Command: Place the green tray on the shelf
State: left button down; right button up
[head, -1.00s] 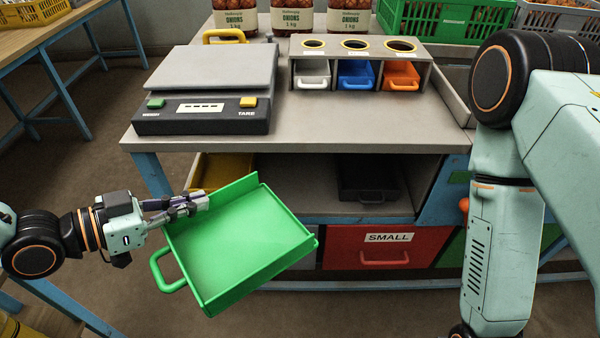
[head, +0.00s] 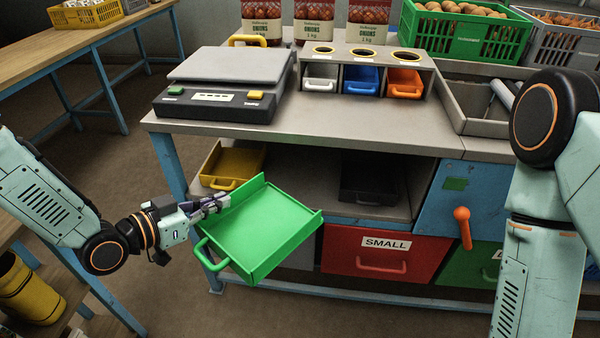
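The green tray (head: 262,232) is empty and held in the air, tilted, in front of the bench. My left gripper (head: 218,204) is shut on the tray's left rear wall. The tray's handle sticks out at its left front. The shelf (head: 305,172) is under the bench top, behind the tray. A yellow tray (head: 233,163) stands on the shelf at the left and a black tray (head: 371,180) further right, with bare shelf between them. My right arm comes in at the right; its gripper is out of view.
The bench top (head: 345,125) carries a scale (head: 225,85) and a rack with white, blue and orange scoops (head: 403,82). Below the shelf are a red drawer (head: 385,254) marked SMALL and a green drawer (head: 468,265). An orange lever (head: 462,228) sticks out at the right.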

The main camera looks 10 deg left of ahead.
pick_arm(q)
jog(key=w+d+f+n+t+y+b, duration=0.3)
jog(key=w+f+n+y+b, duration=0.2)
jog(key=w+f+y, duration=0.3)
jog(key=w+f+n, duration=0.1)
jog(key=w+f, duration=0.3)
jog(key=shift+d+f+n, duration=0.15)
jog(key=shift+f+n, duration=0.05)
jog(key=shift+n, duration=0.2)
